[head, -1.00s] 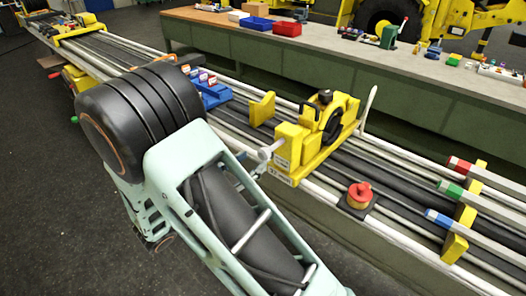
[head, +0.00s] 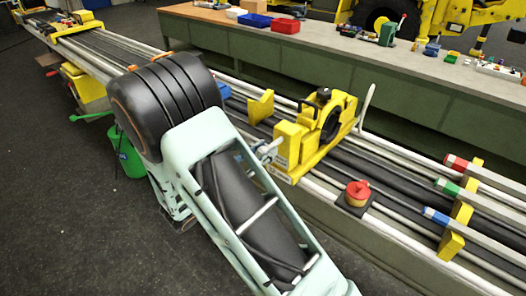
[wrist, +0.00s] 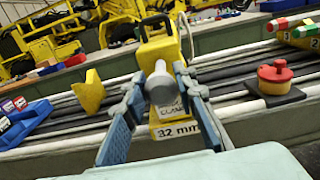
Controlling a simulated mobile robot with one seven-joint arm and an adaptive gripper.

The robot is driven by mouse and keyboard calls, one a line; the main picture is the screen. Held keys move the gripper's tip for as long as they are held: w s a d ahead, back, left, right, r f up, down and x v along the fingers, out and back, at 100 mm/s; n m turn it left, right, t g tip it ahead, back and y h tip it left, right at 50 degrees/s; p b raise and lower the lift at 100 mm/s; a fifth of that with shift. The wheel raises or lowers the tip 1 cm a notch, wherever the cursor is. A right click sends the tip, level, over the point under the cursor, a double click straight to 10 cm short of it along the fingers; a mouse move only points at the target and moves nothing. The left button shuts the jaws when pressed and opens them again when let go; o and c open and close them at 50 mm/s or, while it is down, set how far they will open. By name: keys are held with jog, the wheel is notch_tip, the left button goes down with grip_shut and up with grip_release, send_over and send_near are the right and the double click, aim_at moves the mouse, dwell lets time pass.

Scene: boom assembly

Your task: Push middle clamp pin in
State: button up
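The clamp pin (head: 268,147) is a light grey rod sticking out of the near side of the yellow clamp block (head: 288,147). In the wrist view the pin's round grey end (wrist: 160,87) faces the camera in front of the yellow clamp, above a label reading "32 mm". My gripper (wrist: 160,76) is open, with one blue finger on each side of the pin in the picture. I cannot tell whether either finger touches it. In the head view my arm hides most of the gripper.
A red knob (head: 358,190) on a dark base sits right of the clamp. A yellow upright bracket (head: 261,106) stands left of it. Long rails run beneath. Red, green and blue tipped bars (head: 455,162) lie at right. A green watering can (head: 130,158) stands on the floor at left.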

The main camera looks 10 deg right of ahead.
aim_at(282, 138)
grip_shut()
jog(key=x, duration=0.5)
jog(key=o, duration=0.8)
grip_release()
jog(key=shift+c, duration=0.2)
jog(key=v, duration=1.2)
